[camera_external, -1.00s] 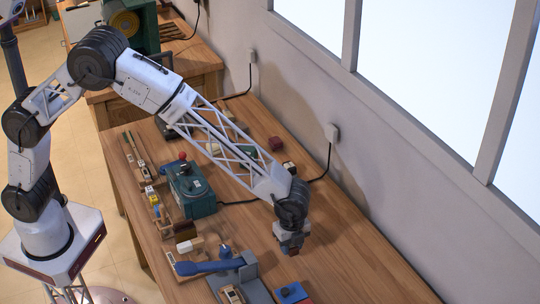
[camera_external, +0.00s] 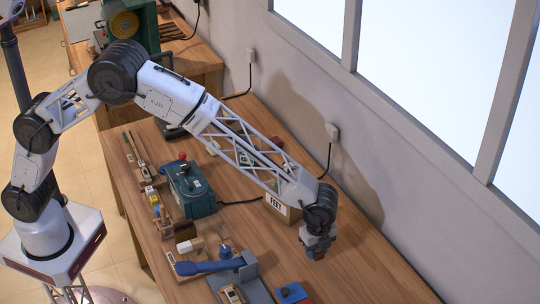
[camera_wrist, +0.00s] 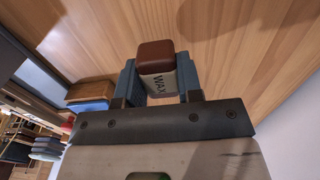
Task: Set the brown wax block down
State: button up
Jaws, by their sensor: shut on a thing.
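The brown wax block (camera_wrist: 156,56) has a brown top and a pale band lettered "WAX". In the wrist view it sits between the two blue-grey fingers of my gripper (camera_wrist: 157,82), which are shut on it. In the external view my gripper (camera_external: 318,246) points down over the right part of the wooden bench (camera_external: 355,270). The block is mostly hidden there by the fingers. I cannot tell for sure how far the block is from the bench top.
A box lettered "FEET" (camera_external: 279,205) stands left of my gripper. A blue block (camera_external: 292,293) lies nearer the front, with a grey stand and blue-handled tool (camera_external: 210,267) to its left. A green machine (camera_external: 190,190) stands farther left. The bench right of my gripper is clear.

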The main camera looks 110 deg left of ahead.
aim_at(314, 261)
jog(key=shift+f, duration=1.75)
jog(key=shift+f, duration=0.1)
jog(key=o, duration=0.9)
notch_tip(314, 261, up, 12)
jog(key=shift+r, duration=0.1)
